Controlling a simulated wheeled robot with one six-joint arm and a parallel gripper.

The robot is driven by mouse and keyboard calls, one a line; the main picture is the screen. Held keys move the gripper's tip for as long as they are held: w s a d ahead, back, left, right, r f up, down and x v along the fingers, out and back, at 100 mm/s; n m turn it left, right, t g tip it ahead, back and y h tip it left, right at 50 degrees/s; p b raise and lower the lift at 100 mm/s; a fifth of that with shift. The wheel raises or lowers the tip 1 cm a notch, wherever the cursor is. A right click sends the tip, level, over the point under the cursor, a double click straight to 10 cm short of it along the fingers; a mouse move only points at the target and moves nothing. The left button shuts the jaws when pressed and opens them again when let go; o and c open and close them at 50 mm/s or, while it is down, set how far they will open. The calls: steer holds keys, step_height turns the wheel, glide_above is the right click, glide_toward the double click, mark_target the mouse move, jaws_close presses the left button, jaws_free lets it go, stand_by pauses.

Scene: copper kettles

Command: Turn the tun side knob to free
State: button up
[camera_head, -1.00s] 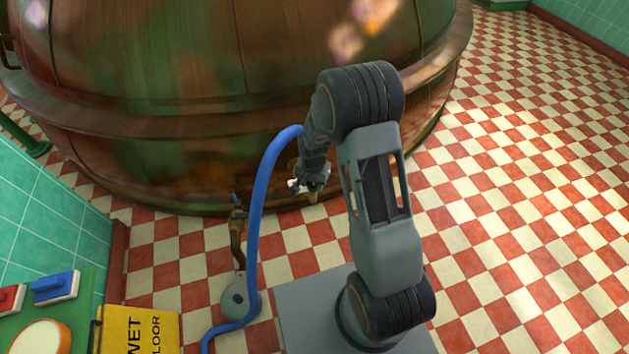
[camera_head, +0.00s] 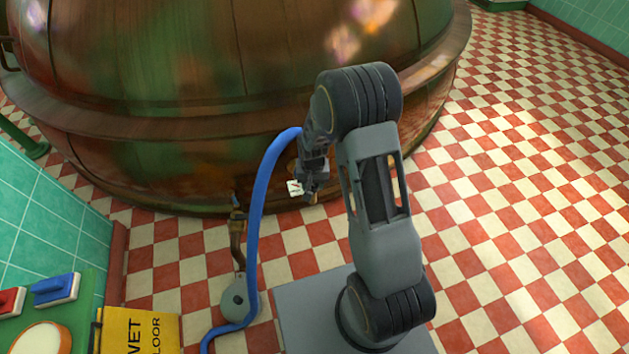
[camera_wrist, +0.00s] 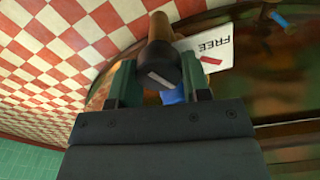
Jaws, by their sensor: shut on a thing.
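The copper tun (camera_head: 190,160) fills the upper left of the head view. Its side knob (camera_wrist: 158,66) shows in the wrist view as a brown cylinder with a dark end and a pale line across it. My gripper (camera_wrist: 160,80) is shut on the knob, one finger on each side. In the head view my gripper (camera_head: 311,188) is low against the tun's side and mostly hides the knob. A white plate (camera_wrist: 212,48) lettered FREE, with a red mark, lies beside the knob; it also shows in the head view (camera_head: 294,188).
A blue hose (camera_head: 262,190) hangs just left of my gripper down to the floor. A yellow wet-floor sign (camera_head: 140,330) is at the lower left. The checkered floor on the right is clear.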

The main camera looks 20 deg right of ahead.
steer(key=n, duration=0.5)
steer(key=shift+s+f, duration=0.15)
steer(key=shift+s, duration=0.15)
stand_by(0.4)
steer(key=o, duration=0.9)
steer(key=shift+w, duration=0.1)
steer(key=shift+w+r, duration=0.1)
steer(key=shift+r, duration=0.3)
step_height(320, 180, up, 13)
steer(key=p, duration=0.3)
steer(key=shift+r, duration=0.15)
